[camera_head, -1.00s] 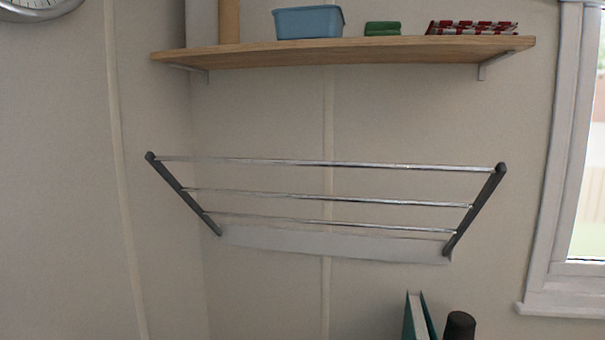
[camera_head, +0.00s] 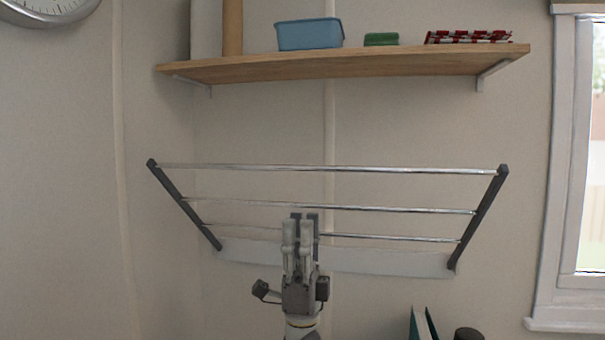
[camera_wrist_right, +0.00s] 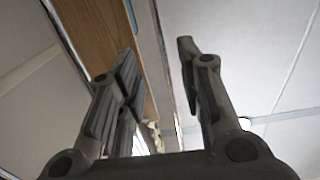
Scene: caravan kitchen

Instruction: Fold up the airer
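The airer (camera_head: 335,208) is fixed to the wall below the shelf in the head view. It is unfolded, with two dark grey side arms (camera_head: 482,218), several shiny rails and a pale wall plate (camera_head: 385,261). My right gripper (camera_head: 305,217) points up in front of its lower middle. The fingertips overlap the lower rails in the picture; I cannot tell whether they touch. In the right wrist view the gripper (camera_wrist_right: 158,62) has its fingers apart, with no object clearly held between them. My left gripper is not in view.
A wooden shelf (camera_head: 345,64) above holds a blue box (camera_head: 309,35), a green item (camera_head: 381,39) and a red-and-white cloth (camera_head: 468,37). A window (camera_head: 566,170) is at the right. A teal upright item (camera_head: 418,324) and a dark object (camera_head: 468,334) stand low right.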

